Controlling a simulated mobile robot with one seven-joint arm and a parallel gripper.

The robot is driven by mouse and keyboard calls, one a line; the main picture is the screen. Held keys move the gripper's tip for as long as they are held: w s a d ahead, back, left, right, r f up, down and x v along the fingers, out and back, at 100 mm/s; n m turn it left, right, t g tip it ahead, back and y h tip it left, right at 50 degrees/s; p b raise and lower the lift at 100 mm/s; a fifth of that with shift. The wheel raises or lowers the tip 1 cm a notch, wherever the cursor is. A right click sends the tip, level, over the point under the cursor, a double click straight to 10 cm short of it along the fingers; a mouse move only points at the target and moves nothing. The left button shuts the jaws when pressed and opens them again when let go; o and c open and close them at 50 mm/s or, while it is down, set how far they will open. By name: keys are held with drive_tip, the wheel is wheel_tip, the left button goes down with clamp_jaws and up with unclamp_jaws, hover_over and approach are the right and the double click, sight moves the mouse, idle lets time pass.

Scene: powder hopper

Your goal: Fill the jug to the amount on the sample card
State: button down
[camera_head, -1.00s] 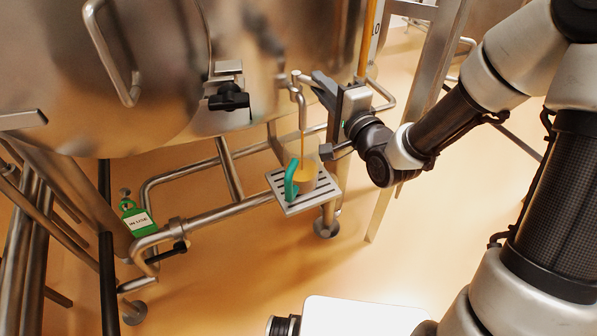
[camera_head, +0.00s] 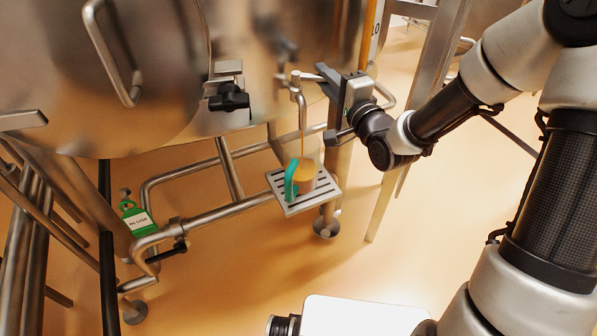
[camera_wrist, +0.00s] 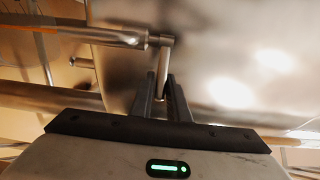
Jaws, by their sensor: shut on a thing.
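The jug (camera_head: 306,181), clear with a green handle, stands upright on a slotted drip tray (camera_head: 292,207) under the tap spout (camera_head: 301,98). A thin yellow-brown stream falls from the spout into the jug. Yellow-brown contents stand high in it; I cannot read any marks. My gripper (camera_head: 322,77) is beside the tap at the vessel wall. In the wrist view my gripper (camera_wrist: 161,88) is shut on a metal tap lever (camera_wrist: 163,60) between its two dark fingers. I cannot make out a sample card in either current view.
The large steel vessel (camera_head: 150,70) fills the upper left, with a bar handle (camera_head: 110,55) and a black-knobbed latch (camera_head: 229,98). A green "IN USE" tag (camera_head: 138,218) hangs by the pipework (camera_head: 220,208). Steel legs stand right of the tray.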

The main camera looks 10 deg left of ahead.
sight(310, 62)
drive_tip(key=shift+w+a+r, duration=0.1)
drive_tip(key=shift+w+a, duration=0.05)
drive_tip(key=shift+w, duration=0.35)
drive_tip(key=shift+w+a, duration=0.15)
drive_tip(key=shift+w, duration=0.35)
drive_tip(key=shift+a, duration=0.1)
drive_tip(key=shift+x, duration=1)
drive_tip(key=shift+s+a, duration=0.1)
drive_tip(key=c, duration=1.7)
unclamp_jaws()
drive_tip(key=shift+s, duration=0.1)
